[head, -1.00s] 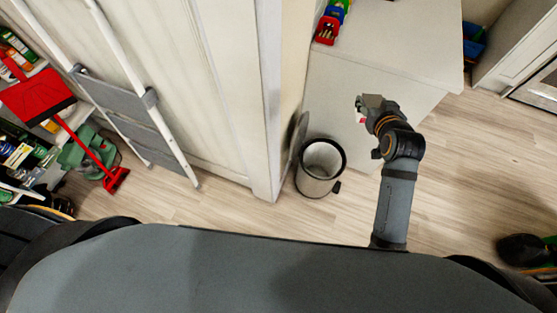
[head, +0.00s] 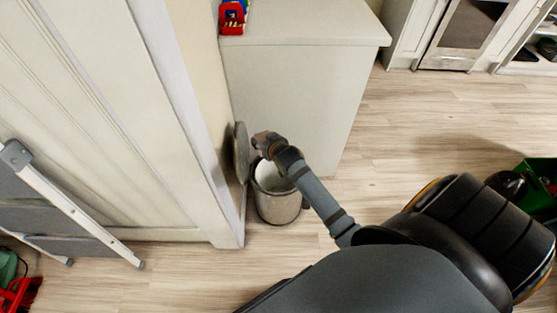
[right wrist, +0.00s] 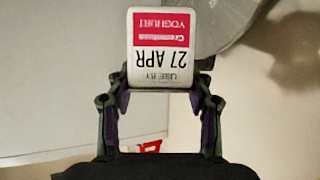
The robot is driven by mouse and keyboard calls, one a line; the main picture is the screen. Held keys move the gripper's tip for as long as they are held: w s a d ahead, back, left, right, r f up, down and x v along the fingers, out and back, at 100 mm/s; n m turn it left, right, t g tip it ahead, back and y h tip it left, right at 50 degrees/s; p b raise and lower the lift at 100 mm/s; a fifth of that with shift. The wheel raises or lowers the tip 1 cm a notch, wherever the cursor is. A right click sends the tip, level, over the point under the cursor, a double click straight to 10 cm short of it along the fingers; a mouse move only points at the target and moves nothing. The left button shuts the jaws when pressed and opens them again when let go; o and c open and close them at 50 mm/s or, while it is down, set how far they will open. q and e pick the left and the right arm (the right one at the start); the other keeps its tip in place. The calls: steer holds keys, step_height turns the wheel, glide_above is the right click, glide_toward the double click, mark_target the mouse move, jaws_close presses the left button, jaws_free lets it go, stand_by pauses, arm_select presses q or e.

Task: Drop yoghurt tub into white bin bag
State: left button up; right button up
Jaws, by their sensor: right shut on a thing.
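The yoghurt tub (right wrist: 158,55) shows in the right wrist view with a white and pink label, upside down in the picture, reading 27 APR. My right gripper (right wrist: 160,88) is shut on it, one finger on each side. In the head view my right gripper (head: 261,141) is over the far rim of a round bin, close to the open lid. I cannot make out the tub there. The bin (head: 278,208) stands on the floor with its mouth up, and the white bin bag (head: 269,174) lines its inside. My left gripper is not in view.
The bin's round lid (head: 241,153) stands open at the left, beside the wall edge. A pale cabinet (head: 300,85) is behind the bin, with colourful items (head: 232,15) on top. A folded ladder (head: 70,205) leans at the left.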

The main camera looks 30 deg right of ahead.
arm_select(q)
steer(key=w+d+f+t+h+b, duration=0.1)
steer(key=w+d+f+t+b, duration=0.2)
steer(key=b, duration=1.4)
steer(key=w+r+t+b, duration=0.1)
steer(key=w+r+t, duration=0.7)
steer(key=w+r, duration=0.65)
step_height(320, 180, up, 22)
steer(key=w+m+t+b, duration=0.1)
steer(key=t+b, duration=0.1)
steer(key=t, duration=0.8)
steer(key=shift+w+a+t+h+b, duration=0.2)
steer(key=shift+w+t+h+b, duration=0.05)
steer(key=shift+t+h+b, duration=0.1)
arm_select(e)
steer(key=d+f, duration=0.4)
steer(key=f, duration=1)
steer(key=w+d+f+m+h, duration=0.1)
steer(key=d+f, duration=0.3)
steer(key=f, duration=1)
steer(key=shift+w+d, duration=0.3)
steer(key=shift+d, duration=0.1)
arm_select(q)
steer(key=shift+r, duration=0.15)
arm_select(e)
steer(key=o, duration=1.3)
